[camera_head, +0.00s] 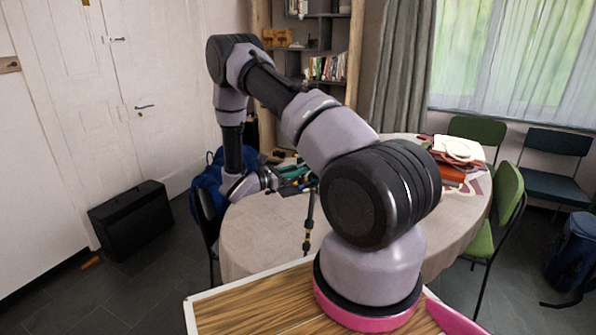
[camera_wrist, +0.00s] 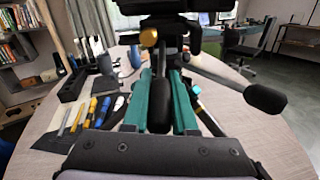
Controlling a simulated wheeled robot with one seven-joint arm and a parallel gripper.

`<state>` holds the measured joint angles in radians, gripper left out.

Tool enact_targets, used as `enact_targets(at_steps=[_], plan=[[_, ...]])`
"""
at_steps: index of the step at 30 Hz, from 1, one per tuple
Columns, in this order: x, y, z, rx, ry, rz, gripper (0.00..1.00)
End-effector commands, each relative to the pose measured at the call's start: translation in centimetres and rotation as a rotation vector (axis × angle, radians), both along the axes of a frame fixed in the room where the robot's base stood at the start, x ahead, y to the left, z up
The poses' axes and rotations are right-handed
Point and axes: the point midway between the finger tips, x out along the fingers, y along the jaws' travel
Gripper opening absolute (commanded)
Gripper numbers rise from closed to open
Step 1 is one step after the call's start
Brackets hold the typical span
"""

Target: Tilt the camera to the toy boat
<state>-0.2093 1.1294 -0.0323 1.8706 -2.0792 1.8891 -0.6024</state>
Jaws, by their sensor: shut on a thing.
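My gripper (camera_wrist: 161,75) has teal fingers and is shut on a black handle (camera_wrist: 160,108) of the tripod head (camera_wrist: 160,32). In the head view my gripper (camera_head: 295,178) is over the left part of the round table, at the top of the tripod (camera_head: 308,225). A second handle with a black grip (camera_wrist: 267,99) sticks out to the right of the tripod head. A dark body, probably the camera (camera_wrist: 168,6), is cut off by the top edge of the wrist view; its tilt cannot be told. I cannot make out the toy boat in either view.
The round table (camera_head: 255,235) has a pale cloth. Tools, including screwdrivers (camera_wrist: 92,110), and a black holder (camera_wrist: 72,85) lie left of the tripod head. Books (camera_head: 452,172) are stacked on the table's right. Green chairs (camera_head: 508,195) and a black case (camera_head: 132,220) stand around it.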

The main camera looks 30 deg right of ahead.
Motion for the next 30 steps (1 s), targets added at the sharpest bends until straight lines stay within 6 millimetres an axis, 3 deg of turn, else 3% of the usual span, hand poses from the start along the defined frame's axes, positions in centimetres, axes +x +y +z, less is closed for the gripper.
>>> enact_targets(at_steps=[17,30], plan=[[0.0,0.1,0.3,0.028,-0.002,0.0,0.0],[0.0,0.6,1.7,0.204,0.006,0.001,0.0]])
